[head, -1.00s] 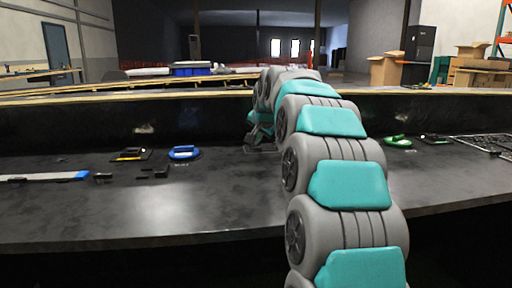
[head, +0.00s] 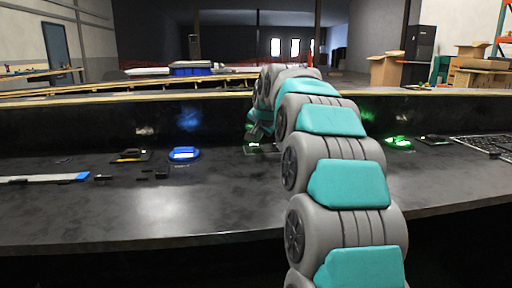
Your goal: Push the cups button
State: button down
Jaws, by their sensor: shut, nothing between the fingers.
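A round blue device (head: 184,154) with a lit pale face sits on the dark counter (head: 220,205), left of my arm. A round green device (head: 398,142), glowing, sits right of my arm. A small dark device (head: 262,149) with a faint green glow lies under my gripper (head: 257,140). I cannot tell which of these is the cups button; no label is readable. My gripper is shut and empty, pointing down close above the small device. My arm partly hides it, and I cannot tell whether it touches.
A black and yellow item (head: 130,155), small dark blocks (head: 150,174) and a long pale bar with a blue end (head: 40,178) lie at the left. A dark grid panel (head: 490,144) is at the far right. A dark raised wall (head: 70,128) backs the counter.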

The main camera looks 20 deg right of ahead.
aim_at(256, 149)
jog(key=shift+r+p, duration=1.65)
jog(key=shift+r, duration=1.4)
